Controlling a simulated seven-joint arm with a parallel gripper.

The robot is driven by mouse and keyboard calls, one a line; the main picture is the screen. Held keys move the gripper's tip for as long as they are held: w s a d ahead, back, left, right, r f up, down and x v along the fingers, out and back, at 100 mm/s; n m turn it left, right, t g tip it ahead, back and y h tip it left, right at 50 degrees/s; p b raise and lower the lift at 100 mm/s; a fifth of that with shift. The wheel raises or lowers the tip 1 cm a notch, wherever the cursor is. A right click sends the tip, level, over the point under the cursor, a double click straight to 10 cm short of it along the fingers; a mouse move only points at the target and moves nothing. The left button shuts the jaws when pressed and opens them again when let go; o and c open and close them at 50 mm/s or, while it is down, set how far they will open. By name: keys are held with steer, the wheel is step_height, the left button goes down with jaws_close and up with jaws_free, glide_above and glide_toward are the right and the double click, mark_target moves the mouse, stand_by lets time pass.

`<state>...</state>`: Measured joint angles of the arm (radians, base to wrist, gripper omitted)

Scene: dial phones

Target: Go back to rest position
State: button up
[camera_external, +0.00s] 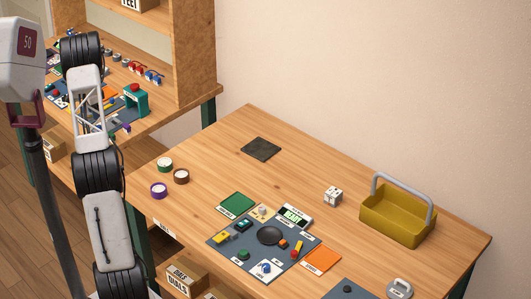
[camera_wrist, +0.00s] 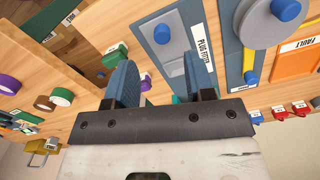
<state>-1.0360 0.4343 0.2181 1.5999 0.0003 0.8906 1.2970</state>
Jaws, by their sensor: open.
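My gripper (camera_wrist: 158,72) shows in the wrist view with two blue-padded fingers held apart and nothing between them. Beyond the fingers is a blue-grey panel with a blue knob (camera_wrist: 163,33), a grey dial (camera_wrist: 272,22) and a yellow lever (camera_wrist: 250,65). I cannot tell how far the fingers are from it. In the external view my arm (camera_external: 105,225) rises along the left side, clear of the near table's top. I cannot make out the gripper's fingers there.
The near table (camera_external: 200,140) holds a control board (camera_external: 225,248), a yellow basket (camera_external: 392,222), a white cube (camera_external: 333,196), a dark square (camera_external: 261,149) and small round rolls (camera_external: 165,164). A cluttered bench (camera_external: 180,118) with a wooden shelf (camera_external: 195,50) stands behind. The near table's far left is mostly bare.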

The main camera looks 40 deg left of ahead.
steer(key=w+d+r, duration=0.3)
steer(key=d+r, duration=0.4)
steer(key=d, duration=0.8)
steer(key=w+d+r+n+t, duration=0.15)
steer(key=d+r, duration=0.45)
steer(key=d, duration=0.9)
steer(key=w+d+r+g, duration=0.1)
steer(key=w+d+r, duration=0.45)
steer(key=d, duration=0.95)
steer(key=s+d+r+t, duration=0.1)
steer(key=s+d+r, duration=0.1)
steer(key=s+d, duration=0.35)
steer(key=s+d+r, duration=0.1)
steer(key=s+d, duration=0.1)
steer(key=d, duration=0.6)
steer(key=s+d+r+t, duration=0.1)
steer(key=s+d+r, duration=0.1)
steer(key=s+d, duration=0.35)
steer(key=s+d+f+n, duration=0.1)
steer(key=s+d+f, duration=0.2)
steer(key=s+d, duration=1)
steer(key=shift+s+d+f, duration=0.15)
steer(key=shift+s+d, duration=0.05)
steer(key=shift+d, duration=0.3)
